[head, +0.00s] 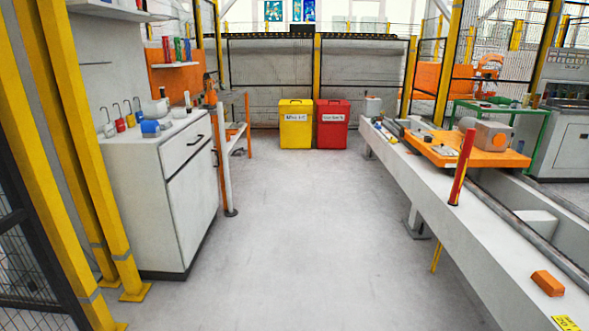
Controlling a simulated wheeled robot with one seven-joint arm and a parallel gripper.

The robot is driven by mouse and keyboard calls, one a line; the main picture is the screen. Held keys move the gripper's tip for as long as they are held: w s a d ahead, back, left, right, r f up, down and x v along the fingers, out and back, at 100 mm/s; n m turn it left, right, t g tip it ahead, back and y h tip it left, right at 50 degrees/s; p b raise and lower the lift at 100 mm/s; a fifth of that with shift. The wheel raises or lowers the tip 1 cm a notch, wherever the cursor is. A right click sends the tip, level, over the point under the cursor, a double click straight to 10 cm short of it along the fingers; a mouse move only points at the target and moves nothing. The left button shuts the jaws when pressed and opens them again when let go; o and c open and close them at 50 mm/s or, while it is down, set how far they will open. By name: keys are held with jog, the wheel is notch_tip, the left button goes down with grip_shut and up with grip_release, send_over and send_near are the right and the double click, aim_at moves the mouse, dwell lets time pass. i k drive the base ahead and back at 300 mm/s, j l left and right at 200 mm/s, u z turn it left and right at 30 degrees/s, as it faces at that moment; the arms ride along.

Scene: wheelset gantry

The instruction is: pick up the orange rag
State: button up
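A small orange folded-looking thing (548,283), which may be the orange rag, lies on the pale top of the long bench (485,256) at the lower right of the head view. It is close to the bench's rail, near a yellow label. No other orange cloth is clear to see. My gripper is not in view.
A white cabinet (173,205) with several small items on top stands at the left, beside yellow posts (85,150). A red post (462,167) rises from the bench edge. Yellow (295,128) and red bins (332,130) stand at the back. The grey floor (290,230) between is clear.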

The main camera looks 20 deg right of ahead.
aim_at(552, 287)
jog(key=i+l+z, duration=0.1)
jog(key=i+z, duration=0.75)
jog(key=i, duration=0.15)
jog(key=i+j+z, duration=0.25)
jog(key=i+z, duration=0.2)
jog(key=i+j+z, duration=0.25)
jog(key=i+z, duration=0.15)
jog(key=i+j+z, duration=0.85)
jog(key=k+j, duration=0.05)
jog(key=j, duration=0.05)
